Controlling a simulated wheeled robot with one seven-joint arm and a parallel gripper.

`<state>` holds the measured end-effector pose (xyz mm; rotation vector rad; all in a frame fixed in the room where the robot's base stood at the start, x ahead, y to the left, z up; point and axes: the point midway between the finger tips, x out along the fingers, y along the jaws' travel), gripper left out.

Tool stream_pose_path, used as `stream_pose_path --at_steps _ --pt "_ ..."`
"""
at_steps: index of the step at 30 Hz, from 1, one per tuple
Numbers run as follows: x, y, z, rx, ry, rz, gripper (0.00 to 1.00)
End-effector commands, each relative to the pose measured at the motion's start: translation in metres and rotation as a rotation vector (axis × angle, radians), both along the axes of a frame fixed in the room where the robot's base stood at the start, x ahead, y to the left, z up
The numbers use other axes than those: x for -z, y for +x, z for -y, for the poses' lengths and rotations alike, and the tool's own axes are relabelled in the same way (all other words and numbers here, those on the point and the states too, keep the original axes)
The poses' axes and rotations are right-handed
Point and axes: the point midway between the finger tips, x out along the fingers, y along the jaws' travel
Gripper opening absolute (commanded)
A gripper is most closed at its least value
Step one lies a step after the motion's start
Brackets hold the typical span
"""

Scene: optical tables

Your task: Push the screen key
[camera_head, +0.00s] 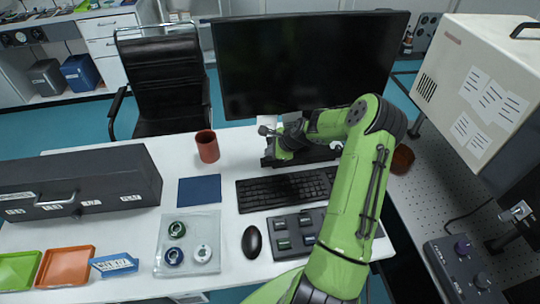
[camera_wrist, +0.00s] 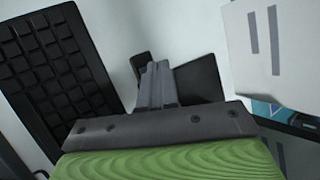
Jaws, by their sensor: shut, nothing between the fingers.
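The monitor (camera_head: 310,62) stands at the back of the white desk, and its screen is black. I cannot make out a separate screen key in either view. My gripper (camera_head: 266,131) is in front of the monitor's lower edge, above the desk and beyond the keyboard. In the wrist view its fingers (camera_wrist: 155,84) are shut together with nothing between them. A dark flat piece (camera_wrist: 200,78), perhaps the monitor's base, lies behind the fingers. I cannot tell whether the fingers touch anything. My green arm hides part of the desk and the monitor's lower right.
A black keyboard (camera_head: 275,192) lies before the monitor and shows at left in the wrist view (camera_wrist: 50,75). A dark key panel (camera_head: 293,232), a mouse (camera_head: 252,241), a blue pad (camera_head: 199,190) and a red cup (camera_head: 207,146) are nearby. A beige box (camera_head: 465,75) stands right.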

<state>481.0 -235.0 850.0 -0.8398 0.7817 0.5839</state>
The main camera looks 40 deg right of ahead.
Motion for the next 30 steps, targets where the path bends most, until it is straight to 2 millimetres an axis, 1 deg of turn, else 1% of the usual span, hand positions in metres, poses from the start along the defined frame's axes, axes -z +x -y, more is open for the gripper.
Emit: stream_pose_path --at_steps 5,8,18,23,30 --pt "0.001 0.0 0.0 0.0 0.0 0.0 0.0" --pt "-0.004 0.0 0.0 0.0 0.0 0.0 0.0" --pt "-0.044 0.0 0.0 -0.001 -0.001 0.0 0.0" --pt "-0.061 0.0 0.0 -0.001 -0.001 0.0 0.0" --pt "-0.059 0.0 0.0 0.0 0.0 -0.001 0.0"
